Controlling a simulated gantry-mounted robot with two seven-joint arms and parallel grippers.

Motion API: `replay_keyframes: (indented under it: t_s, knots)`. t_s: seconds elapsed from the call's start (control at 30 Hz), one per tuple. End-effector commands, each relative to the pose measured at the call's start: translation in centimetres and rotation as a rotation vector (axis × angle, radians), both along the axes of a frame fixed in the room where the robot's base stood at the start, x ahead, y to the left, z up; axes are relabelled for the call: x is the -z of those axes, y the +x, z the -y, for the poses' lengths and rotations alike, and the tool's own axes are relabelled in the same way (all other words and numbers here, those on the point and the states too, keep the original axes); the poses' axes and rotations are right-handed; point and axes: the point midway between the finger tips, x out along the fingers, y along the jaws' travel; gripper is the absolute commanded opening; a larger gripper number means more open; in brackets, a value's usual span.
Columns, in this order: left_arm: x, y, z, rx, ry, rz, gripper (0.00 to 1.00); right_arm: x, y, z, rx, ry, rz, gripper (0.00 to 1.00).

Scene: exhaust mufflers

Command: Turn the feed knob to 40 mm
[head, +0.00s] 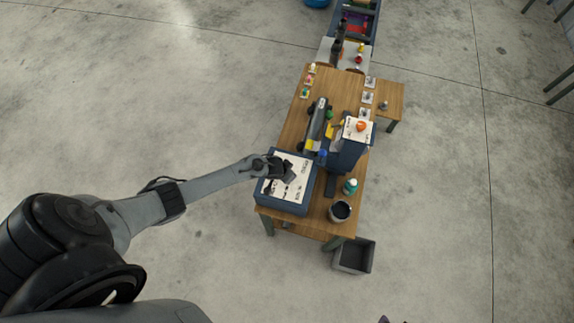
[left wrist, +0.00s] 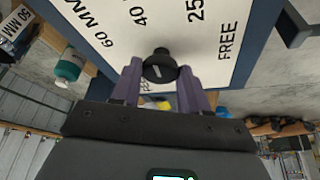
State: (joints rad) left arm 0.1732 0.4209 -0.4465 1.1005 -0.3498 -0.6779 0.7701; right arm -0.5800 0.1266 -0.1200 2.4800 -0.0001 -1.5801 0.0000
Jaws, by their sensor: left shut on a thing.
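The feed knob (left wrist: 160,67) is black and round with a pale pointer line on its face. It sits on a white dial panel (left wrist: 185,20) printed 60 MM, 40, 25 and FREE; the 40 label (left wrist: 139,16) is above and left of the knob. My left gripper (left wrist: 160,75) is shut on the knob, one purple finger on each side. In the head view my left gripper (head: 285,172) is over the white panel (head: 297,190) of a blue box (head: 270,203), hiding the knob. Only small purple tips, seemingly my right gripper (head: 385,320), show at the bottom edge.
The box stands at the near end of a wooden table (head: 310,222). A blue post unit (head: 345,155), a teal bottle (head: 350,187) and a dark-filled pot (head: 340,211) stand to its right. A grey bin (head: 368,258) is on the floor.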

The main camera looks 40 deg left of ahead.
Motion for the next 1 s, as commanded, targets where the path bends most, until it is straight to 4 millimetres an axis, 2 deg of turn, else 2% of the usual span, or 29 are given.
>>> replay_keyframes:
  t_s: [0.27, 0.7, 0.73, 0.87, 1.0]
  knots:
    - [-0.14, 0.13, 0.17, -0.067, -0.002, 0.003, 0.14, -0.57, 0.0, -0.06, 0.002, 0.003, 0.0, 0.43]
    - [-0.08, 0.14, 0.11, -0.075, -0.001, 0.003, 0.14, -0.57, 0.0, -0.25, 0.007, 0.011, -0.001, 0.43]
    - [-0.08, 0.14, 0.11, -0.075, -0.001, 0.003, 0.49, -0.57, 0.0, -0.25, 0.006, 0.01, -0.001, 0.43]
    - [-0.06, 0.12, 0.09, -0.074, 0.0, 0.003, 0.69, -0.57, 0.0, -0.25, 0.006, 0.01, -0.001, 0.43]
    - [-0.03, 0.08, 0.08, -0.074, 0.0, 0.002, 0.69, -0.57, 0.01, -0.24, 0.006, 0.009, 0.0, 0.43]
